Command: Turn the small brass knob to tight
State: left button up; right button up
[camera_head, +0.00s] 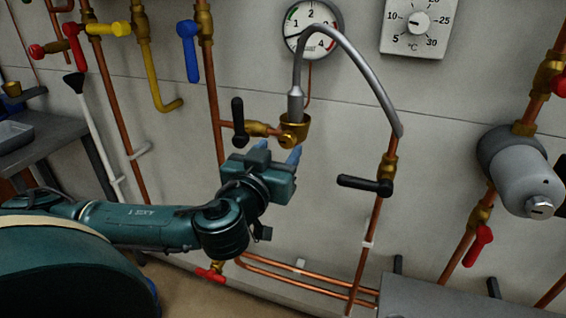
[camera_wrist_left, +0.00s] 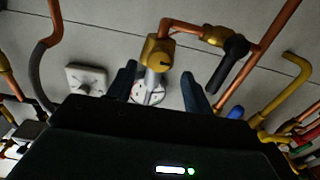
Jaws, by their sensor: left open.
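The small brass knob is on or part of the brass fitting (camera_head: 295,130) at the lower end of the grey hose; I cannot separate it clearly. In the left wrist view the squarish brass fitting (camera_wrist_left: 158,50) shows ahead of the fingers, roughly centred between them. My left gripper (camera_head: 278,152) is open, just below the fitting in the head view. Its two dark fingertips (camera_wrist_left: 160,80) are apart, with no object visibly held. I cannot tell whether a finger touches the brass. My right gripper is not in view.
A black lever (camera_head: 238,122) on the copper branch is close left of the fitting. The grey hose (camera_head: 350,60) arches right to a pipe with another black lever (camera_head: 364,184). A pressure gauge (camera_head: 312,28) and a thermostat dial (camera_head: 416,24) are above.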

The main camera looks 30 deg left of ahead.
aim_at(285, 141)
pick_arm(q)
jog(key=shift+w+f+b, duration=0.25)
jog(key=shift+b, duration=0.2)
jog(key=shift+w+a+r+p, duration=0.15)
jog(key=shift+w+r+p, duration=0.05)
jog(key=shift+w, duration=0.25)
jog(key=shift+w+a+r+p, duration=0.1)
jog(key=shift+w+r+p, duration=0.05)
jog(key=shift+w, duration=0.25)
jog(key=shift+w+a, duration=0.1)
jog(key=shift+w, duration=0.35)
jog(key=shift+f, duration=0.1)
jog(key=c, duration=1)
jog(key=shift+o, duration=0.2)
